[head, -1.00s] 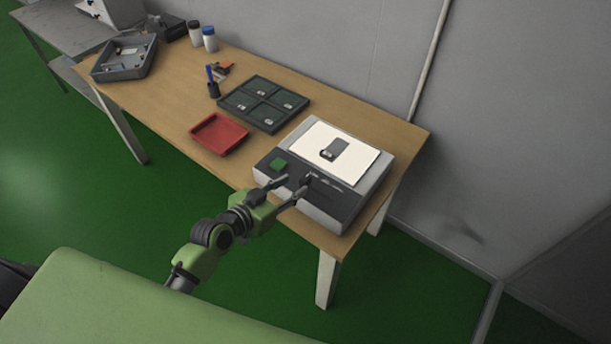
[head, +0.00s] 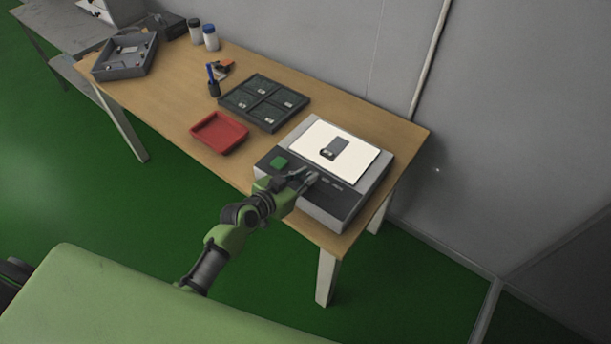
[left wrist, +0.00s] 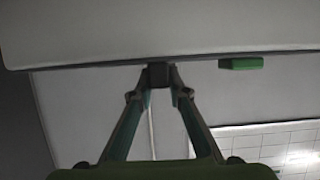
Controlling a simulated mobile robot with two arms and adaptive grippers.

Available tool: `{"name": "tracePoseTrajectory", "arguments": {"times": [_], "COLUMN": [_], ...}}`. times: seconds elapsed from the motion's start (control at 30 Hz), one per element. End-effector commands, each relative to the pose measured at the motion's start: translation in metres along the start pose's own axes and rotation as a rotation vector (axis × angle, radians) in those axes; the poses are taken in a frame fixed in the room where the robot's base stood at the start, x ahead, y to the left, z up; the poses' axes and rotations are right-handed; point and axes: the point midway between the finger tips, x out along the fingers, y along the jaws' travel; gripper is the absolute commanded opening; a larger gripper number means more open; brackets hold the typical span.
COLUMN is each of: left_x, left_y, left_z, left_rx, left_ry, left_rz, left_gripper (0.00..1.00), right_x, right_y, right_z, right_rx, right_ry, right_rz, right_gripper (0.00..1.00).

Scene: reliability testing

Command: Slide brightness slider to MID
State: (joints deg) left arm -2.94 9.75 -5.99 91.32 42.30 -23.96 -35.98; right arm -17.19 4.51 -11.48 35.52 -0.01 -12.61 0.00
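The grey light box (head: 345,213) stands at the right end of the wooden table, with a bright white panel (head: 362,154) on top and a dark control strip along its front. A green button (head: 279,163) is at the strip's left. My left gripper (head: 307,179) reaches over the strip, right of the button, and hides the slider there in the head view. In the left wrist view, its two fingers converge on a small dark slider knob (left wrist: 158,75), one on each side; the green button also shows (left wrist: 241,63). Slider markings are not readable. My right gripper is out of view.
A small dark part (head: 335,148) lies on the white panel. A red tray (head: 218,134), a dark compartment tray (head: 264,103), a pen holder (head: 214,88), two bottles (head: 210,38) and a grey bin (head: 125,57) stand farther left. A wall is behind the table.

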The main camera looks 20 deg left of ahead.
Motion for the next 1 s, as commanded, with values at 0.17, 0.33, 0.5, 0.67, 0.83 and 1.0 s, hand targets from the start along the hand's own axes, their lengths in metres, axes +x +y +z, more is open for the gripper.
{"name": "tracePoseTrajectory", "arguments": {"times": [0.17, 0.33, 0.5, 0.67, 0.83, 1.0], "left_x": [0.0, -0.001, -0.001, 0.0, 0.0, 0.0], "left_y": [0.001, 0.027, 0.041, 0.041, 0.04, 0.04], "left_z": [0.0, -0.001, 0.001, 0.001, 0.001, 0.001], "left_rx": [0.0, -0.004, -0.001, 0.0, 0.0, 0.0], "left_ry": [-0.001, -0.005, -0.003, -0.002, -0.001, -0.001], "left_rz": [0.0, 0.003, 0.002, 0.001, 0.0, 0.0], "left_gripper": [0.0, 0.0, 0.0, 0.0, 0.33, 0.33], "right_x": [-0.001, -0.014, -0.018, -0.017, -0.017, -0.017], "right_y": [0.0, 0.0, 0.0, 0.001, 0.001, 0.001], "right_z": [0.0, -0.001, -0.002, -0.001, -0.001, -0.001], "right_rx": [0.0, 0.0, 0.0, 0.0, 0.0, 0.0], "right_ry": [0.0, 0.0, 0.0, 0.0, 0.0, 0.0], "right_rz": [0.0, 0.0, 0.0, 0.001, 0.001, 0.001], "right_gripper": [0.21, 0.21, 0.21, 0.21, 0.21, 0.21]}}
